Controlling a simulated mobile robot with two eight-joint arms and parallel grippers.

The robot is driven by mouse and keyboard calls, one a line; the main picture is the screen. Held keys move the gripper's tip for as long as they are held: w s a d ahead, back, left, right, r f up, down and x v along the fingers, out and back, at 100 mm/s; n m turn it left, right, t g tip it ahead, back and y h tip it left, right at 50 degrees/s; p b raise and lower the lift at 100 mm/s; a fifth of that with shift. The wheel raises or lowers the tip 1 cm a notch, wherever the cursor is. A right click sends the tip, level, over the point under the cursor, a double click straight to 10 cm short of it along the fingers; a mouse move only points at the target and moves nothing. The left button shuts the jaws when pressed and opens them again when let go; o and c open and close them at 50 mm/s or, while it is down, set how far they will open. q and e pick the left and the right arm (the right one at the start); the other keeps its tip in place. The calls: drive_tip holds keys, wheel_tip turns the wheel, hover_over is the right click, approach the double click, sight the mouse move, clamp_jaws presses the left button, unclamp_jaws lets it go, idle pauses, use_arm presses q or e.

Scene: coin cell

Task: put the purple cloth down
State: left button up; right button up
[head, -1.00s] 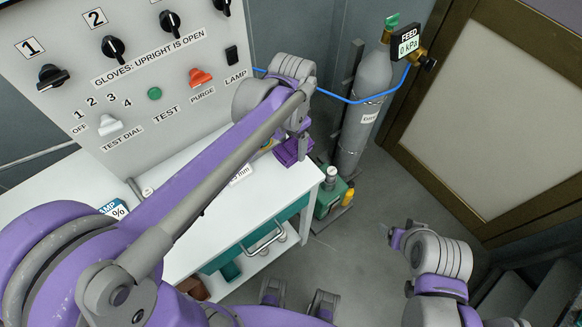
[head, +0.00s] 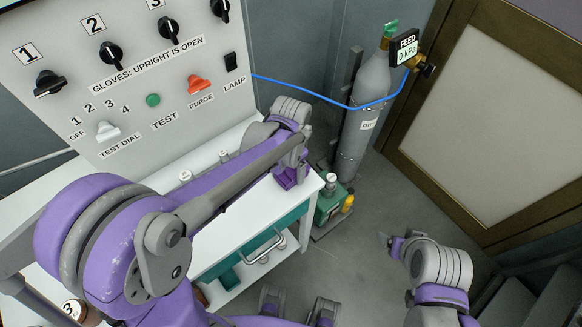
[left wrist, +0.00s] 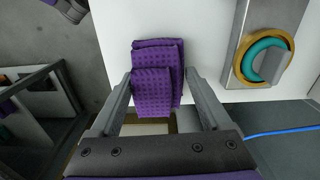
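The purple cloth (left wrist: 155,85) is folded into a thick dimpled pad in the left wrist view. My left gripper (left wrist: 159,74) has a finger on each side of it, and the fingertips appear to touch its sides. The cloth is over the white bench top (left wrist: 215,30) near its edge; whether it rests on the bench is hard to tell. In the head view my left gripper (head: 290,178) is at the bench's right end, and the arm largely hides the cloth. My right gripper (head: 394,243) shows small above the floor at right, its fingers unclear.
A metal plate with a teal and gold ring (left wrist: 265,58) lies beside the cloth. A control panel (head: 130,80) stands behind the bench. A grey gas cylinder (head: 366,115) with a blue hose (head: 320,97) stands right of the bench.

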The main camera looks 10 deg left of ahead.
sight(290, 172)
use_arm(q)
drive_tip(key=shift+o, duration=1.1)
drive_tip(key=shift+f, duration=0.15)
wheel_tip(290, 172, up, 11)
drive_tip(key=s+a+f+n+t, duration=0.1)
drive_tip(key=s+a+n, duration=0.1)
drive_tip(key=s, duration=0.3)
drive_tip(key=s+a+f+n+t, duration=0.2)
drive_tip(key=s, duration=0.2)
drive_tip(key=s+a+f+n+t, duration=0.2)
drive_tip(key=s+n, duration=0.1)
drive_tip(key=s, duration=0.2)
drive_tip(key=shift+s+a+p, duration=0.3)
drive_tip(key=shift+a, duration=0.1)
